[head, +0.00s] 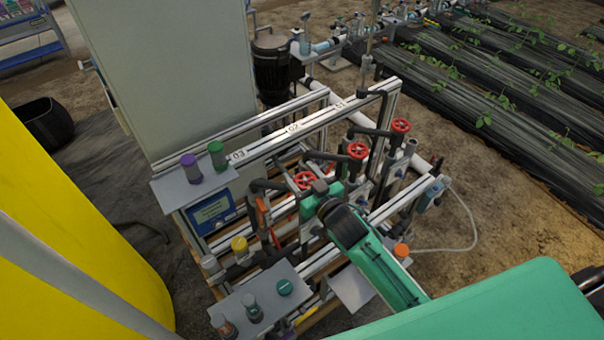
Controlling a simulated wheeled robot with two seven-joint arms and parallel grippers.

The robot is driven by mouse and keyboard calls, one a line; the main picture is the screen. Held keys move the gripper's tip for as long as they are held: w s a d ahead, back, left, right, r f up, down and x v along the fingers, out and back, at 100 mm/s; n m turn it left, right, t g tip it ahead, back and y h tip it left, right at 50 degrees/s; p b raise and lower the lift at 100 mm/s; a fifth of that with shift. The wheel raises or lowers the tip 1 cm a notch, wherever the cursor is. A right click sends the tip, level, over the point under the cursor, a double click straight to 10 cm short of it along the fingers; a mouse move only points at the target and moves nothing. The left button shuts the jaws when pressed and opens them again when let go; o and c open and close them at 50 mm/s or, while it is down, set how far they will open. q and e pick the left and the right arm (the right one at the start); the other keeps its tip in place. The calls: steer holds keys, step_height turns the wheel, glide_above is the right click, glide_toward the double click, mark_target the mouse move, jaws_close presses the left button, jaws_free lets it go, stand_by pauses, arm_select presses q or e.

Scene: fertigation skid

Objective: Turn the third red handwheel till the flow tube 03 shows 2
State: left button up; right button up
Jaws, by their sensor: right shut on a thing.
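Three red handwheels stand in a slanting row on the skid. The third red handwheel (304,180) is the nearest of them, on the 03 side. The second (357,150) and first (401,125) are farther back to the right. My right gripper (319,188) reaches in from the lower right and is shut on the third handwheel at its right side, partly covering it. The label 03 (238,155) is on the top rail. I cannot make out flow tube 03 or its reading. My left gripper is not in view.
A plate with a purple-capped (190,168) and a green-capped bottle (217,155) stands left of the wheels. A front plate (233,301) holds more bottles. Dark pipes and metal rails crowd the wheels. A grey cabinet (165,70) stands behind; a large yellow body (70,230) fills the left.

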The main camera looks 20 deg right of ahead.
steer(key=o, duration=0.9)
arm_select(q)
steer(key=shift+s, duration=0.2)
arm_select(e)
steer(key=shift+o, duration=0.5)
arm_select(q)
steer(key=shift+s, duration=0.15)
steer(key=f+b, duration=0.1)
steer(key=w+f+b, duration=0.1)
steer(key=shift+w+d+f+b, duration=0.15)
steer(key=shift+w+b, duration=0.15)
steer(key=shift+b, duration=0.05)
arm_select(e)
steer(key=v, duration=1.3)
steer(key=shift+s, duration=0.4)
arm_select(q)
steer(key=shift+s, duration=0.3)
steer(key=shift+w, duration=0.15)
